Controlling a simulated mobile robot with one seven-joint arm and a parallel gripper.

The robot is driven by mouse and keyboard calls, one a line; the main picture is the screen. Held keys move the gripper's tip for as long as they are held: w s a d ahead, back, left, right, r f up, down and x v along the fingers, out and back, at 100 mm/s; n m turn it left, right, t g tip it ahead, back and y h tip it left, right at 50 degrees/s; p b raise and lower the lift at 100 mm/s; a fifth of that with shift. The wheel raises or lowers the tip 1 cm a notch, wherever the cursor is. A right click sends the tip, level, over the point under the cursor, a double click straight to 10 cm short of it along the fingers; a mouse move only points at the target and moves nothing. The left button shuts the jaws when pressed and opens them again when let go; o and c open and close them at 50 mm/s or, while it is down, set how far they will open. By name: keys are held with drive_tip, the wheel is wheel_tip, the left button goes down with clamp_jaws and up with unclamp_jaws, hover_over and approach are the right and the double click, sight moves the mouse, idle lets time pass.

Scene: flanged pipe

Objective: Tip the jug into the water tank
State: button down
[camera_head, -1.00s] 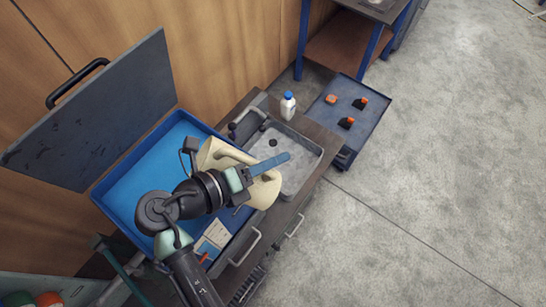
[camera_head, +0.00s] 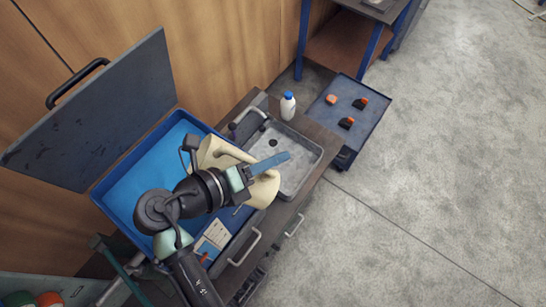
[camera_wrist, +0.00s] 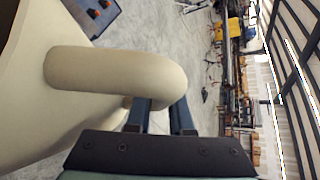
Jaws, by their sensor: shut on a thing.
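A cream jug (camera_head: 264,191) is held above the border between the blue tank and the sink. Its handle (camera_wrist: 110,77) fills much of the wrist view. My gripper (camera_head: 270,163) is shut on the jug at the handle; its blue fingers (camera_wrist: 163,116) show in the wrist view. The blue water tank (camera_head: 104,191) stands open on the left, with bright blue inside. Part of the jug reaches over the tank's right side. My arm hides much of the jug and tank; I cannot tell the jug's exact tilt or whether anything flows.
The tank's dark lid (camera_head: 95,115) stands raised at the back left. A metal sink (camera_head: 300,172) lies right of the tank. A white bottle with a blue cap (camera_head: 288,106) stands behind it. A low trolley (camera_head: 345,115) holds small orange and black items. Floor at right is clear.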

wheel_tip(320, 180, up, 12)
drive_tip(key=m+t+y, duration=0.1)
drive_tip(key=m+y, duration=0.4)
drive_tip(key=y, duration=0.3)
drive_tip(key=shift+f, duration=0.2)
drive_tip(key=shift+f, duration=0.1)
